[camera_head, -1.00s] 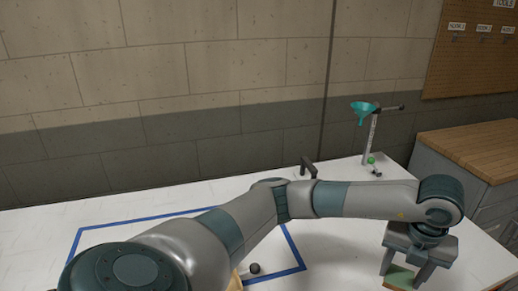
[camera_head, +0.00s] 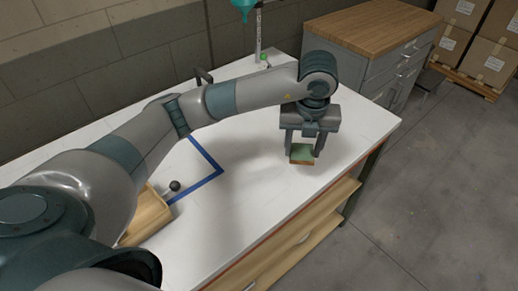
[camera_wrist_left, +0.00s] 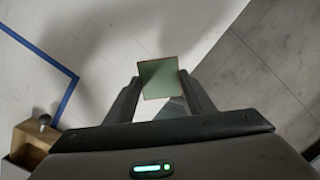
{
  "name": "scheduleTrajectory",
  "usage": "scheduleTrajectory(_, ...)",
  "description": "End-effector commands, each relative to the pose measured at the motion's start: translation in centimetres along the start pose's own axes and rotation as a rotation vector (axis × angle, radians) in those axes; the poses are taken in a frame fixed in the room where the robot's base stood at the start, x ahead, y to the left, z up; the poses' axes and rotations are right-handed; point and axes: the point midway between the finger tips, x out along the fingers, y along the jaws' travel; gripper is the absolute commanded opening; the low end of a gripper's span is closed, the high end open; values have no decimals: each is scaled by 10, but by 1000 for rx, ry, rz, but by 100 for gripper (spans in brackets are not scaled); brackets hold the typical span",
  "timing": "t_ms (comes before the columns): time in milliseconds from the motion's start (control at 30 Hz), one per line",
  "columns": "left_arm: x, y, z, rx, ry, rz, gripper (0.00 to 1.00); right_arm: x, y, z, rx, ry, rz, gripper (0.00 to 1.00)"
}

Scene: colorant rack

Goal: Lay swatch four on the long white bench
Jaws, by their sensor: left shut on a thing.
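My left gripper (camera_head: 303,148) reaches over the right part of the long white bench (camera_head: 255,205), pointing down. It is shut on a small square green swatch with a brown edge (camera_head: 301,155). In the left wrist view the swatch (camera_wrist_left: 158,77) sits between the two fingertips (camera_wrist_left: 160,88), with bench surface behind it. I cannot read a number on the swatch. A shadow lies on the bench near the gripper; whether the swatch touches the bench is hard to tell. My right gripper is not in view.
Blue tape (camera_head: 205,180) marks an area on the bench at left. A wooden box (camera_head: 148,215) and a dark ball-topped knob (camera_head: 175,186) are beside it. A teal funnel (camera_head: 243,6) stands at the back. A wood-topped cabinet (camera_head: 365,28) stands behind the bench's right end.

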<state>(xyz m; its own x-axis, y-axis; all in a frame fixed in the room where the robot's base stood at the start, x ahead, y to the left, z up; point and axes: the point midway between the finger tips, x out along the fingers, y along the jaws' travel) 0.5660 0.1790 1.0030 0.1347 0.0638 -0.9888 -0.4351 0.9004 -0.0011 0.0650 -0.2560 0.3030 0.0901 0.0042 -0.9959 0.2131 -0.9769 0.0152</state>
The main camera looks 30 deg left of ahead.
Motion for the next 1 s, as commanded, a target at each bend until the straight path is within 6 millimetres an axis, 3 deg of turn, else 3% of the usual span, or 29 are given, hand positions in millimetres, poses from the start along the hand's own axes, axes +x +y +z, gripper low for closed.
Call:
scheduleTrajectory(533, 58, 78, 38, -3, 2, 6, 28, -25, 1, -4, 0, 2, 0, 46)
scheduleTrajectory(700, 68, 89, 44, -1, -1, 2, 28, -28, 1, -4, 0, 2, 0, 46)
scheduleTrajectory(1000, 70, 89, 45, 0, -1, 1, 28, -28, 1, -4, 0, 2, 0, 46)
